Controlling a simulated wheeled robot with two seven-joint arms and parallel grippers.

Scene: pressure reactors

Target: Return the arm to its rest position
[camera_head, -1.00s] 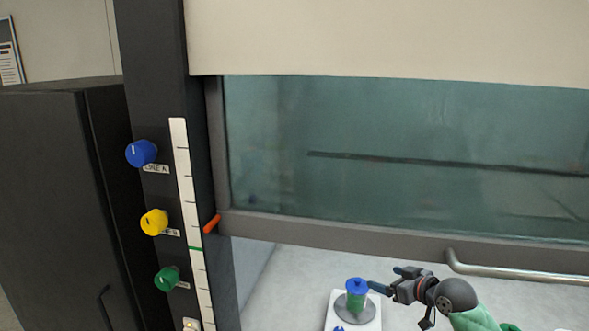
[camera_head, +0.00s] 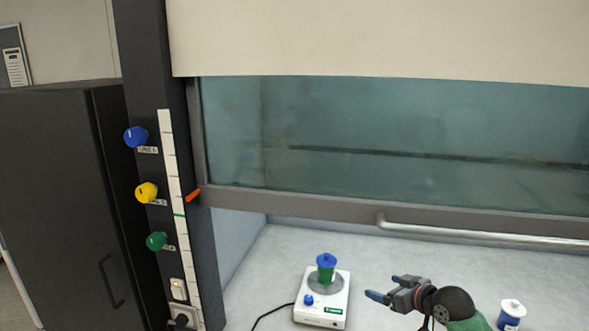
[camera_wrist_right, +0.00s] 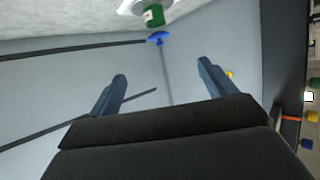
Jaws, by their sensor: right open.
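My right gripper (camera_head: 384,288) is in the lower right of the head view, below the sash of the fume hood. Its blue fingers are apart with nothing between them, and they point left toward the green reactor. The right wrist view also shows the two spread fingers (camera_wrist_right: 160,88) with a clear gap. The green reactor with a blue cap (camera_head: 326,271) stands on a white stirrer plate (camera_head: 320,316), apart from my fingers. The reactor also shows at the top of the right wrist view (camera_wrist_right: 153,17). My left gripper is not in view.
The glass sash (camera_head: 400,140) is partly raised, with a metal handle bar (camera_head: 480,234) above my right arm. A white and blue container (camera_head: 511,314) stands right of my arm. Blue, yellow and green knobs (camera_head: 146,192) line the left post. Open worktop lies behind the stirrer.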

